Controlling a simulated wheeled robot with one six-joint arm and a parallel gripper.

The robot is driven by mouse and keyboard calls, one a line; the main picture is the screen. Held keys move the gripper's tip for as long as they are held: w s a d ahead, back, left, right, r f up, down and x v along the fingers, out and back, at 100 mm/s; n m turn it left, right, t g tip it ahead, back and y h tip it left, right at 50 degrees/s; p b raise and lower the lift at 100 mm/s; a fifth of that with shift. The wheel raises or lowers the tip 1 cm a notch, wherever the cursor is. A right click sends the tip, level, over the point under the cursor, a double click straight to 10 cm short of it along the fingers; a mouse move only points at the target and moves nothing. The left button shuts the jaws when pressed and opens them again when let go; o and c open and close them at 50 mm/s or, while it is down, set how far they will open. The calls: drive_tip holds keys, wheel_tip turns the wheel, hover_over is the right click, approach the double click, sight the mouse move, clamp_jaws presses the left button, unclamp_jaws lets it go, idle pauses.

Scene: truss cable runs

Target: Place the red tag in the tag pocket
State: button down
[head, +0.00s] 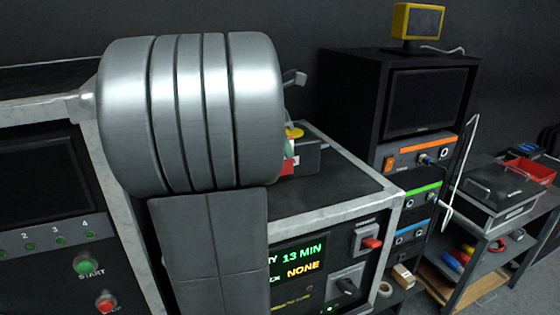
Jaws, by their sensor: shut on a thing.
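My silver and dark arm links fill the middle of the head view and hide my gripper. A small red piece with a white patch (288,167) shows just past the right edge of my arm, on or over the black cabinet top; it may be the red tag, but most of it is hidden. A green and white bit (289,149) and a yellow round piece (294,132) show just above it, beside a dark grey box (309,158). I cannot make out the tag pocket.
The cabinet top (345,185) is clear toward its right front corner. Its front has a lit display (300,257) and a red switch (372,243). A black rack (350,90) with a screen stands behind right. A control panel (40,215) is at left; a cluttered bench (480,240) is at right.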

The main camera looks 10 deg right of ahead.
sight(288, 173)
drive_tip(key=shift+f, duration=2.3)
drive_tip(key=c, duration=1.6)
unclamp_jaws()
drive_tip(key=shift+f, duration=0.15)
drive_tip(key=shift+c, duration=0.2)
